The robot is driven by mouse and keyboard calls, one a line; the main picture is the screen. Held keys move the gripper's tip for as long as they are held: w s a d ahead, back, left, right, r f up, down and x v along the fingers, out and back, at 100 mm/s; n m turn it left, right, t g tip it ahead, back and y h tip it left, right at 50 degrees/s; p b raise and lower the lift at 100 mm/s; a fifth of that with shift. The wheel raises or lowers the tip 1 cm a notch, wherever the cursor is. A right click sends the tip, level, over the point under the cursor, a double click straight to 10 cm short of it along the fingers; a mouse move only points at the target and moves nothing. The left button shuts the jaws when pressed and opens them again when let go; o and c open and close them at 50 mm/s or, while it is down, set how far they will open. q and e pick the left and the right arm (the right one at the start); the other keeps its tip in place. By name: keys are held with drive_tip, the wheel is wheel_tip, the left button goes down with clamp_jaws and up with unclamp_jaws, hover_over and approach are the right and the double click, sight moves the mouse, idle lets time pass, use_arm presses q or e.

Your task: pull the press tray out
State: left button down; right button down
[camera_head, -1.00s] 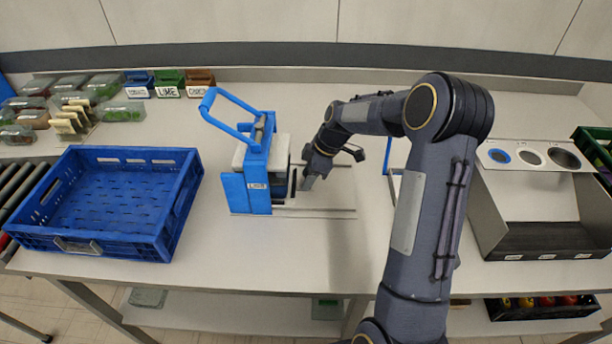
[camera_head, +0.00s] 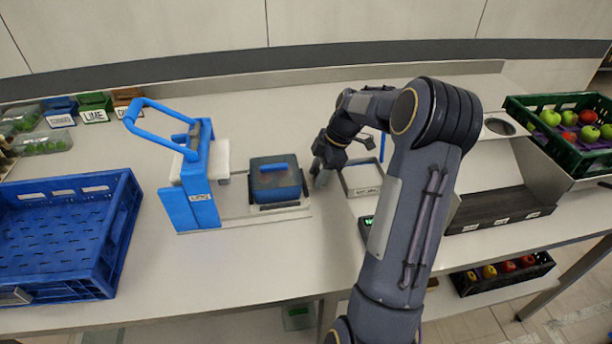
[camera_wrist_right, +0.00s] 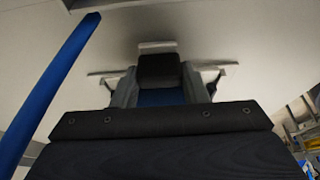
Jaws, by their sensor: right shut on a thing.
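The blue press (camera_head: 193,178) stands on the worktop in the head view, its looped lever raised at upper left. Its press tray (camera_head: 280,207) is out to the right of the frame on the base rails, carrying a dark box with a blue grip (camera_head: 274,168). My right gripper (camera_head: 318,178) is at the tray's right end, shut on its handle; the arm hides part of the grasp. In the right wrist view, a dark block (camera_wrist_right: 160,70) sits between the fingers. My left gripper is not in view.
A blue crate (camera_head: 128,225) stands at left. Labelled bins (camera_head: 95,103) are behind it. A small framed tray (camera_head: 378,190) is right of my gripper. A green crate of apples (camera_head: 525,110) is at far right. Bare worktop lies in front of the press.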

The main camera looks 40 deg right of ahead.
drive_tip(key=shift+s+d, duration=0.1)
drive_tip(key=shift+d, duration=0.1)
drive_tip(key=c, duration=0.8)
unclamp_jaws()
drive_tip(key=shift+c, duration=0.2)
drive_tip(key=v, duration=0.8)
drive_tip(key=shift+a, duration=0.1)
